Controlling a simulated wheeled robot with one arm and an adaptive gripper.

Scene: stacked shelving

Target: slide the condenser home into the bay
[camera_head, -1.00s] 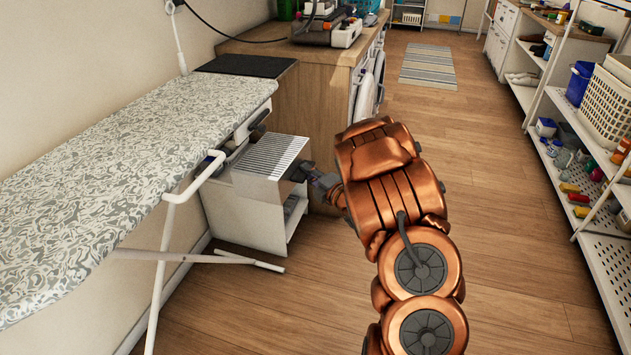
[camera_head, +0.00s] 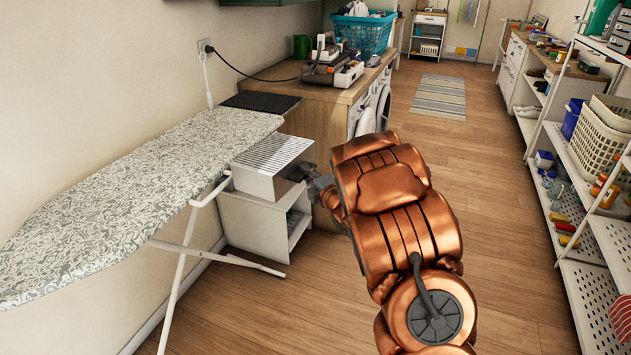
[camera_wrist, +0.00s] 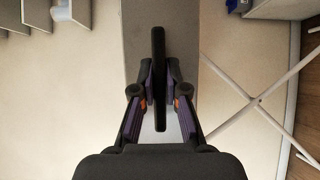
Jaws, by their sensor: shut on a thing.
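The condenser (camera_head: 258,183) is a pale grey box with a finned top, seen in the head view beside the ironing board's far end. I cannot tell whether the condenser touches the cabinet, and no bay opening shows clearly. My gripper (camera_head: 303,177) is at the condenser's right side, partly hidden by my copper arm. In the wrist view, my gripper (camera_wrist: 160,95) is shut on a dark upright handle (camera_wrist: 160,50) on the condenser's grey face (camera_wrist: 138,40).
An ironing board (camera_head: 130,190) with white legs stands at the left, close to the condenser. A wooden counter (camera_head: 322,120) with washing machines is behind. A white shelf rack (camera_head: 590,235) lines the right. The wooden floor (camera_head: 500,240) between is clear.

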